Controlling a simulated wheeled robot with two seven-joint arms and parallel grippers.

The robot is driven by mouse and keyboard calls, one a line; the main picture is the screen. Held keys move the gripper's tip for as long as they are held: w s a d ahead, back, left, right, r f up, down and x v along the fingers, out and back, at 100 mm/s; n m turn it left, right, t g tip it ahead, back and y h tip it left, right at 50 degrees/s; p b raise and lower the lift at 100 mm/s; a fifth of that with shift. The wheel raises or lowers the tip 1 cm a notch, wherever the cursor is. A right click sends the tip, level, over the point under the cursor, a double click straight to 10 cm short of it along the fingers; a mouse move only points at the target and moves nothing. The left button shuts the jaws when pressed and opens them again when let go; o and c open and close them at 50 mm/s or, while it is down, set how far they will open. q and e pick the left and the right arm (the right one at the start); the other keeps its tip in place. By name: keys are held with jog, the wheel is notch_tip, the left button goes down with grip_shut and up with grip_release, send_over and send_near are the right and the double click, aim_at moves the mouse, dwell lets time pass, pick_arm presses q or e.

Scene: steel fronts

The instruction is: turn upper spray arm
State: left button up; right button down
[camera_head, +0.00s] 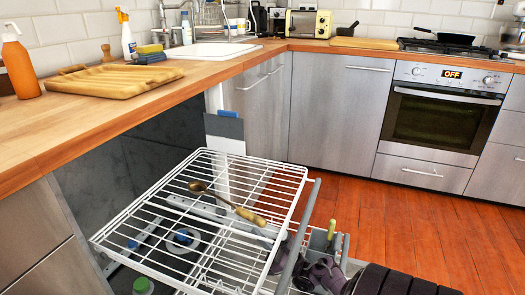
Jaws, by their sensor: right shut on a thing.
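The upper spray arm (210,211) is a long grey bar under the white wire upper rack (128,221) of the open dishwasher. It shows through the rack wires, running from the left back to the right front. My right gripper (279,257) reaches in from the lower right, past the rack's grey front bar. Its dark fingers are shut on the right end of the spray arm, partly hidden by the wires and bar. My left gripper is not in view.
A ladle (222,201) with a wooden handle lies on the upper rack, above the spray arm. The grey front bar (302,222) stands close to my right gripper. A lower basket holds a green-handled item (331,229). The wooden floor on the right is clear.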

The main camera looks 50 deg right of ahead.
dwell(0.3)
jog(key=c, duration=1.1)
grip_release()
